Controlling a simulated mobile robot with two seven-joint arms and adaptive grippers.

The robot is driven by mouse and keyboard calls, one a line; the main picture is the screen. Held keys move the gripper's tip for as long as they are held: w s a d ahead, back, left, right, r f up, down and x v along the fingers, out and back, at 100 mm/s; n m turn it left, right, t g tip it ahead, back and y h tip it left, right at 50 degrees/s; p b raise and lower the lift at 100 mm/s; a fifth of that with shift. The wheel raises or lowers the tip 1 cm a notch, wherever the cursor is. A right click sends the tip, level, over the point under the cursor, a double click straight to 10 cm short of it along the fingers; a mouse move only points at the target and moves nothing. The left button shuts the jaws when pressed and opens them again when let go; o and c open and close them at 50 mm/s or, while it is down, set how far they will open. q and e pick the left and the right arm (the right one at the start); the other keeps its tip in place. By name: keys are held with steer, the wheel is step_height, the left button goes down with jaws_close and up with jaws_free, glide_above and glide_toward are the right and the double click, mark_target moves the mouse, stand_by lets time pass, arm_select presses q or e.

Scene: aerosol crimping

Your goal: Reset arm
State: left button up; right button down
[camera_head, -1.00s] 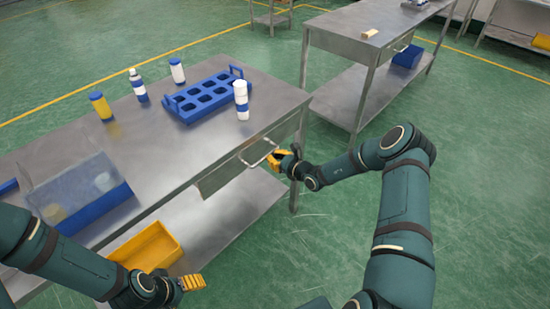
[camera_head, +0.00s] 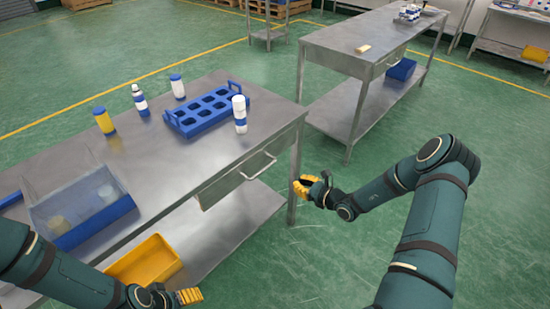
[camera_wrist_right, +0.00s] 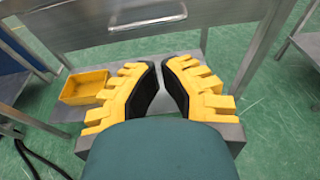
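My right gripper (camera_head: 302,187) hangs in free air just in front of the right end of the near metal table. In the right wrist view, its yellow fingers with black pads (camera_wrist_right: 160,64) are a little apart, with a narrow gap between the tips and nothing held. My left gripper (camera_head: 190,296) is low at the bottom of the head view, in front of the table. Its yellow fingers show from the side, and I cannot see whether they are apart. No object shows in it.
The near table (camera_head: 165,155) bears a blue rack (camera_head: 205,113), several bottles and a clear-walled box (camera_head: 95,215). Its drawer handle (camera_head: 258,168) sticks out near my right gripper. A yellow bin (camera_head: 145,262) is on the lower shelf.

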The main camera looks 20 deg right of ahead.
steer(key=shift+s, duration=0.1)
steer(key=s+a+f+n+g+y, duration=0.1)
steer(key=s+a+n+g+y, duration=0.2)
steer(key=a, duration=0.4)
steer(key=s+a+f+n+g+y, duration=0.1)
steer(key=s+a+n+g, duration=0.25)
steer(key=a, duration=0.35)
steer(key=s+a+n+g+h, duration=0.3)
steer(key=s+a+n, duration=0.2)
steer(key=s+n, duration=0.3)
steer(key=s+a+n+g+h, duration=0.3)
steer(key=s+a+n, duration=0.3)
steer(key=n, duration=0.9)
steer(key=shift+s+a, duration=0.3)
steer(key=shift+s, duration=0.55)
